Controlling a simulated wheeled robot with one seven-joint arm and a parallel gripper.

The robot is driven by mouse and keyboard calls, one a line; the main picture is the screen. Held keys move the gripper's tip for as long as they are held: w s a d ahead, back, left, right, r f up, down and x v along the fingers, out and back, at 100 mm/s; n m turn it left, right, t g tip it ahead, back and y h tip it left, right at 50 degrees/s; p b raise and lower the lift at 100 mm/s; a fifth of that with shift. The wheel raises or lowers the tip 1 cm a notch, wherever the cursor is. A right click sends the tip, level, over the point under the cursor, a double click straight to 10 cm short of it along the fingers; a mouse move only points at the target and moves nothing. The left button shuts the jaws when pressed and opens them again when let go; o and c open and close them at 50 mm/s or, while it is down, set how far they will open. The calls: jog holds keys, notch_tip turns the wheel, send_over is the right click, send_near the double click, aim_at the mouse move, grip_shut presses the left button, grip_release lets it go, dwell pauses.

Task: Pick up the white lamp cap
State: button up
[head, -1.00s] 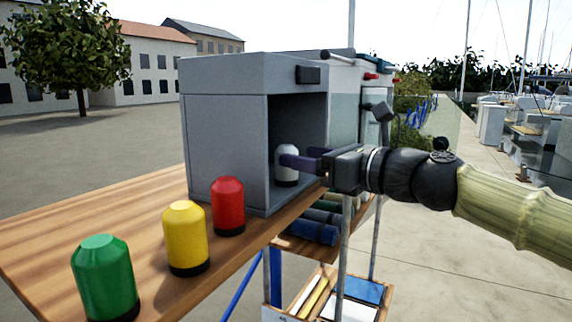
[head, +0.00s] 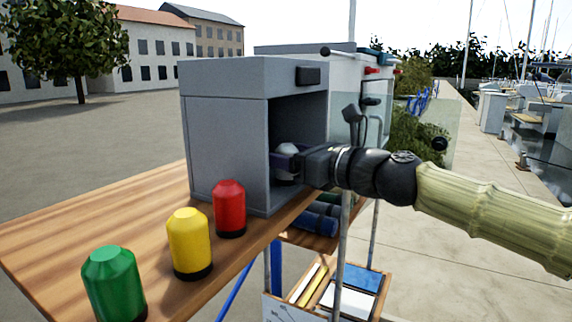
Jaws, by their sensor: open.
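The white lamp cap (head: 287,149) stands inside the open-fronted grey box on the wooden table, near the box's opening. Its rounded top shows above my gripper, and a little of its lower part shows below; its middle is hidden by the fingers. My gripper (head: 285,162) reaches in from the right at the cap's mid height, with the fingers open around or beside the cap. I cannot tell whether they touch it.
The grey box (head: 228,145) has walls and a roof close around my gripper. Red (head: 229,207), yellow (head: 189,243) and green (head: 113,284) caps stand in front on the wooden table (head: 60,230). A metal post (head: 343,240) rises below my arm.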

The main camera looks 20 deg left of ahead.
aim_at(288, 145)
jog(key=shift+c, duration=0.2)
jog(key=c, duration=1)
jog(key=shift+d+r+b, duration=0.2)
jog(key=shift+r+b, duration=0.15)
jog(key=shift+b, duration=0.15)
notch_tip(288, 145, up, 5)
jog(key=shift+r, duration=0.15)
jog(key=shift+d+r, duration=0.1)
jog(key=shift+r, duration=0.45)
jog(key=shift+d+f, duration=0.15)
jog(key=shift+d, duration=0.2)
jog(key=w+b+v, duration=0.1)
jog(key=b+v, duration=0.2)
jog(key=v, duration=0.3)
jog(key=w+b+v, duration=0.1)
jog(key=b+v, duration=0.2)
jog(key=v, duration=0.3)
jog(key=b+v, duration=0.2)
jog(key=v, duration=0.4)
jog(key=shift+w+d+b, duration=0.35)
jog(key=shift+d+b, duration=0.05)
jog(key=shift+d, duration=0.2)
